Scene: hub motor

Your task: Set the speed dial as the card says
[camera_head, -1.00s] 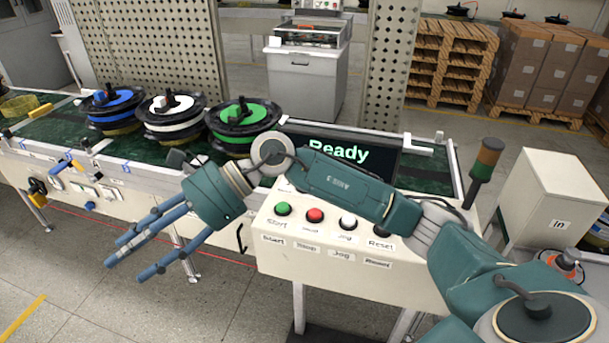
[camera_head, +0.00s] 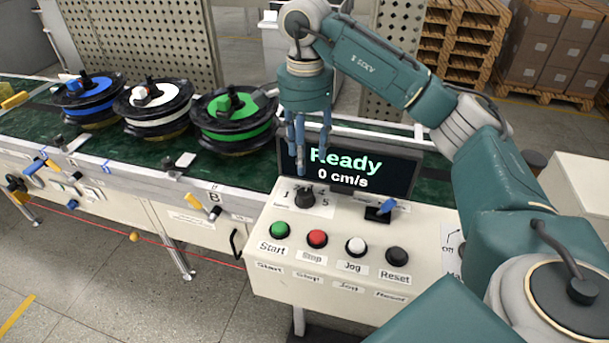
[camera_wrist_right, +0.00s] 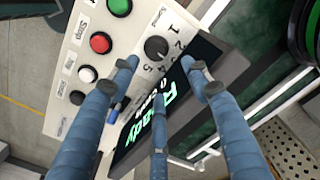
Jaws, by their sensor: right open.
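The speed dial (camera_head: 305,197) is a small black knob on the sloped top of the white control box, with numbers around it. It also shows in the wrist view (camera_wrist_right: 156,48), with numbers 1 to 5 beside it; its exact setting is hard to read. My right gripper (camera_head: 308,165) is open, its blue fingers pointing down above the dial and in front of the display, apart from the knob. In the wrist view its fingers (camera_wrist_right: 157,68) spread around the dial. The display (camera_head: 345,168) reads "Ready" and "0 cm/s". I cannot make out a card with a setting. My left gripper is out of view.
Green, red, white and black buttons (camera_head: 318,239) sit in front of the dial on the control box (camera_head: 330,285). A blue-handled switch (camera_head: 385,207) stands right of the dial. Behind, the green conveyor (camera_head: 160,150) carries blue, white and green spools (camera_head: 235,120).

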